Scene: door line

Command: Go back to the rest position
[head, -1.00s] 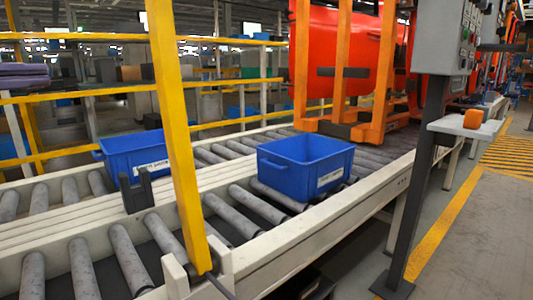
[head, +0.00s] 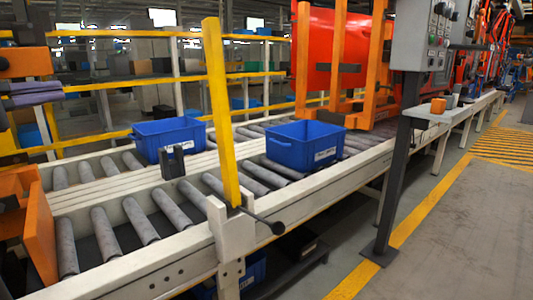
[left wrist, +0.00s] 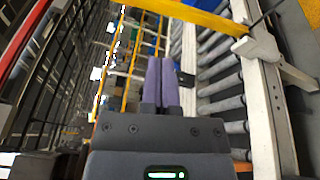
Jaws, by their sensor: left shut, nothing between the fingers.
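My left gripper (head: 36,93) is at the left edge of the head view, with its purple fingers together and nothing between them. In the left wrist view the same purple fingers (left wrist: 160,83) lie side by side, shut and empty. They are apart from the yellow bar (left wrist: 195,14), which crosses the top of that view. In the head view the yellow bar (head: 221,110) stands nearly upright on the conveyor's near side, well to the right of the gripper. My right gripper is not in view.
Two blue totes (head: 168,142) (head: 303,149) sit on the roller conveyor lines. A black-knobbed lever (head: 275,228) sticks out at the bar's foot. A grey control box (head: 420,35) stands on a post at right. An orange panel (head: 38,230) is at lower left. Floor at right is clear.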

